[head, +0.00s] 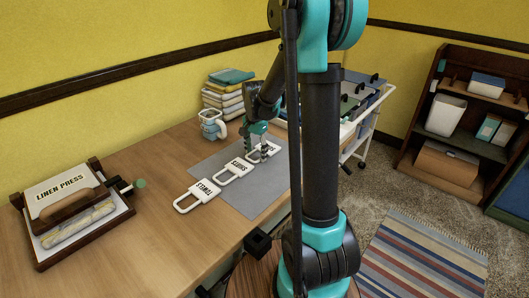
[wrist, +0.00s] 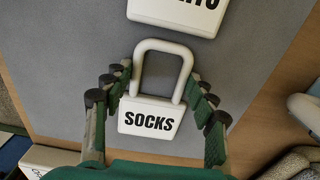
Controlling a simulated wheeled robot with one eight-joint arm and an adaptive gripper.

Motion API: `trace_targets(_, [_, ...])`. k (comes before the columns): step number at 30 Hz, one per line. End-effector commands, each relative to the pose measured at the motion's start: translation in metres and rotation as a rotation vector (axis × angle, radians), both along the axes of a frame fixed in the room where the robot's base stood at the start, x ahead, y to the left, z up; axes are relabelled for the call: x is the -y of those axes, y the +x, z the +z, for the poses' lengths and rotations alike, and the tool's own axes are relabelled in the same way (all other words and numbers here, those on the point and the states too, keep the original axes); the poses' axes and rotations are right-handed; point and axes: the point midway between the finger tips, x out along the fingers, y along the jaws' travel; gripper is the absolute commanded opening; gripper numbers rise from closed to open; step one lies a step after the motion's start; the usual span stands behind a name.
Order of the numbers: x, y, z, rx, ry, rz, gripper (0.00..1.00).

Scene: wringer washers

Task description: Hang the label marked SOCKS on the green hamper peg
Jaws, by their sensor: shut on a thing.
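The white SOCKS label (wrist: 150,118), a tag with a square loop, is at the grey mat's far end. My gripper (wrist: 158,88) has a finger on each side of it and is shut on it. In the head view my gripper (head: 264,148) points down over the label (head: 271,151), partly covering it. I cannot tell whether the label is lifted off the mat. Beyond my arm, a white cart holds hampers with dark pegs. One hamper looks green (head: 348,108), partly hidden by my arm; its peg is small and hard to make out.
Two more labels, SHIRTS (head: 235,170) and TOWELS (head: 198,195), lie in a row on the grey mat (head: 255,196). A mug (head: 211,124) and folded cloths (head: 222,100) stand behind. A linen press (head: 70,212) is at left. The white cart (head: 371,117) stands past the table's end.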

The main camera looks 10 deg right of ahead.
Motion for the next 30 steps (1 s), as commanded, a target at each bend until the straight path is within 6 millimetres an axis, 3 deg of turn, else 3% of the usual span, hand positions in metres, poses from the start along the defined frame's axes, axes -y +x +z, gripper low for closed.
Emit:
trace_targets(7, [0.000,0.000,0.004,0.000,0.000,0.000,0.18])
trace_targets(30, [0.000,0.000,0.060,0.000,0.000,0.000,0.18])
